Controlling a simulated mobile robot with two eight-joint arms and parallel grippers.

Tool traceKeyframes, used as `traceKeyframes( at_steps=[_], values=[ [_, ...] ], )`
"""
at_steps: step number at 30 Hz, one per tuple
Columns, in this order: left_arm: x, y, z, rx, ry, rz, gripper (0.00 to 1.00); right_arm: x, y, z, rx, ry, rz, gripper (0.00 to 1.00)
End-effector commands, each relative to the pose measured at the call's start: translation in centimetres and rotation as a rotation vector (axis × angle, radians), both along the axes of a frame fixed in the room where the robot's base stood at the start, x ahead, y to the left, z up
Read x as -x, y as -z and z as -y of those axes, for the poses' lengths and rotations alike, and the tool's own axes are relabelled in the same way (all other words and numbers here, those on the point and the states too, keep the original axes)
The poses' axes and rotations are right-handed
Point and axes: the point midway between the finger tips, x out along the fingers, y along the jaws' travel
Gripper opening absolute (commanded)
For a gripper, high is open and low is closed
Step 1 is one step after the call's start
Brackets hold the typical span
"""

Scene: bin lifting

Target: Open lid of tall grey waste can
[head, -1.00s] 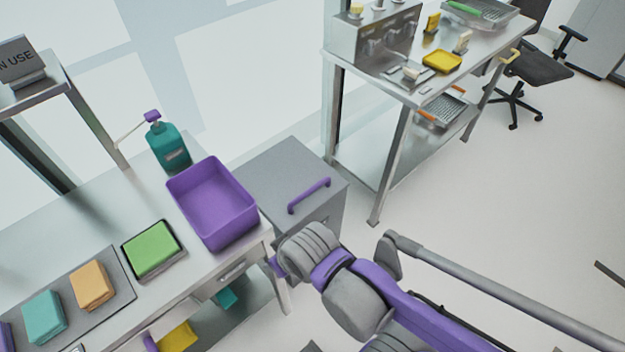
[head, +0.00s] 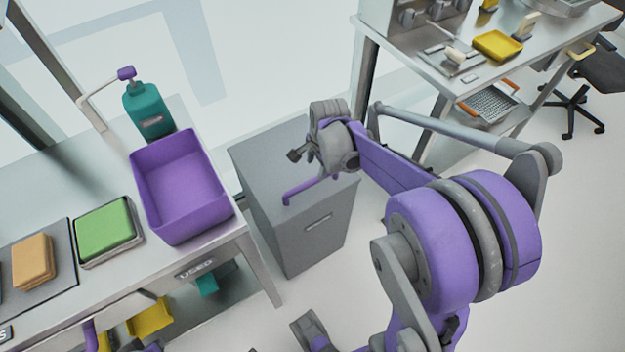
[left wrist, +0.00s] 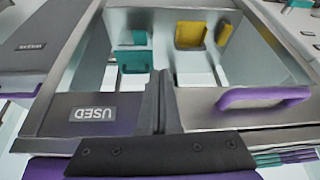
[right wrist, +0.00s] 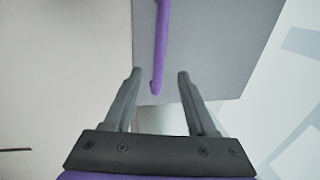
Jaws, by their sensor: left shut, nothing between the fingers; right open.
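The tall grey waste can (head: 300,235) stands at the right end of the left table, its lid (head: 265,150) closed. A purple bar handle (head: 300,191) runs along the front of the lid. My right gripper (head: 298,155) is at the lid, by the handle. In the right wrist view the gripper (right wrist: 157,74) is open, and the near end of the purple handle (right wrist: 160,45) shows between the fingertips; I cannot tell if they touch it. My left gripper (left wrist: 159,75) is shut and empty, in front of the table edge with the USED label.
The left table bears a purple bin (head: 160,215), a green sponge (head: 104,229) and a teal bottle (head: 148,112). A drawer with a purple handle (left wrist: 262,97) is close to my left gripper. A metal table (head: 510,75) stands behind my right arm. Open floor lies at the right.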

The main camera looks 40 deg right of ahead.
Motion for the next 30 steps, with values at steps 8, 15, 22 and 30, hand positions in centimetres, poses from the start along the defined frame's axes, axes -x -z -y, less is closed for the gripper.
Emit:
traceKeyframes(
  at_steps=[8, 15, 22, 30],
  values=[
    [0.1, 1.2, 0.0, 0.000, 0.000, -0.004, 0.00, -1.1, 5.4, 0.1, 0.002, -0.004, 0.000, 0.57],
    [0.1, 1.8, 0.0, 0.000, 0.000, -0.006, 0.00, -1.6, 8.2, 0.1, 0.002, -0.004, 0.001, 0.57],
    [0.1, 1.8, 0.0, 0.000, 0.000, -0.006, 0.00, -1.7, 8.7, 0.1, 0.002, -0.005, 0.001, 0.57],
    [0.1, 1.8, 0.0, 0.000, 0.000, -0.006, 0.00, -1.7, 8.6, 0.1, 0.002, -0.005, 0.001, 0.34]
  ],
)
